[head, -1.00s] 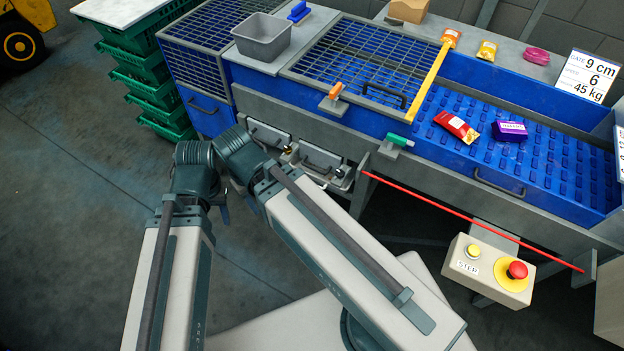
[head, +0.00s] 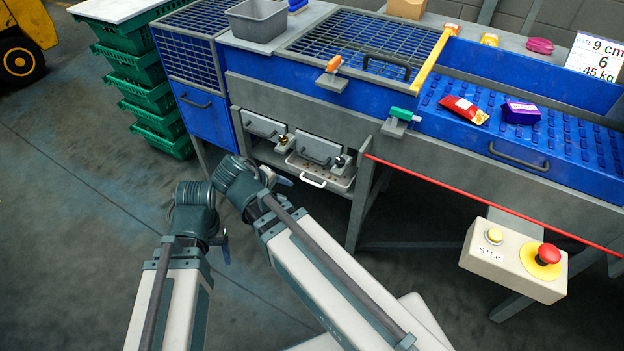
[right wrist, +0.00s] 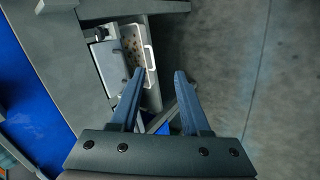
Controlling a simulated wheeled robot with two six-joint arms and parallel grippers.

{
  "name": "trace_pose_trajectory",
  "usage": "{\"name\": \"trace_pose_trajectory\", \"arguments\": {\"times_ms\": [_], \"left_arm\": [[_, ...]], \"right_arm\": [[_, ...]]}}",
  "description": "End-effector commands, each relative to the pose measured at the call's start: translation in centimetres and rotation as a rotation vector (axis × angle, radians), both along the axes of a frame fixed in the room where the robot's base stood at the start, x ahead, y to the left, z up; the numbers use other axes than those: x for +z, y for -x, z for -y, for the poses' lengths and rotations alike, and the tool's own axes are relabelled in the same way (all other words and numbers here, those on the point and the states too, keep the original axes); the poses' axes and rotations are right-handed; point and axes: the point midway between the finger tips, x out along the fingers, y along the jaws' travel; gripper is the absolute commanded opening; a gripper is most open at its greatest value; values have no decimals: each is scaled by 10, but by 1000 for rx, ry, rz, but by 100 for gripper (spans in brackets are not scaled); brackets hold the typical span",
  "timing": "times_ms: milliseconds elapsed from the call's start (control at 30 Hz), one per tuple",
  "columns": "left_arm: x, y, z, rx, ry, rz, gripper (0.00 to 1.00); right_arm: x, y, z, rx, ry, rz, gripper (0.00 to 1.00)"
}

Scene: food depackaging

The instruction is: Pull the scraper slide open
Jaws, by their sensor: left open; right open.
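No label marks the scraper slide. Under the machine's front are a left grey panel (head: 262,126) and a right grey panel (head: 313,149), each with a bar handle. Below the right panel, a pale crumb-specked tray (head: 338,181) with a white loop handle sticks out a little; the tray also shows in the right wrist view (right wrist: 133,45). My right gripper (right wrist: 161,74) is open and empty, with the tray's handle beyond its left fingertip. In the head view my right gripper (head: 283,180) is partly hidden by its wrist. My left gripper (head: 225,250) is low at left, away from the panels.
An orange handle (head: 334,63) and a green handle (head: 405,114) stick out of the machine's front. A red bar (head: 480,200) and a stop box (head: 490,262) are at right. Green crates (head: 150,97) stand at left. The floor between is clear.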

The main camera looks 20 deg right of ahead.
Motion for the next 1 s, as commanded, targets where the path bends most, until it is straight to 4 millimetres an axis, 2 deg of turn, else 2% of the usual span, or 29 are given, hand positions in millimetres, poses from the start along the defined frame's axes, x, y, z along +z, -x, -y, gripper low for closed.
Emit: {"name": "trace_pose_trajectory", "arguments": {"times_ms": [33, 300, 500, 700, 1000], "left_arm": [[-39, 0, 0, -1, 0, 0, 70], [-138, 0, 0, -4, 0, 2, 70], [-197, -1, 0, -7, -1, 2, 70], [-229, -1, 0, -8, -1, 3, 70], [-236, -1, 0, -9, -2, 3, 70]], "right_arm": [[-32, -11, 7, 11, 47, 28, 46], [-80, -58, 42, 88, 319, 169, 46], [-101, -84, 56, 147, 504, 245, 46], [-108, -99, 60, 188, 621, 287, 46], [-105, -104, 61, 205, 666, 302, 46]]}}
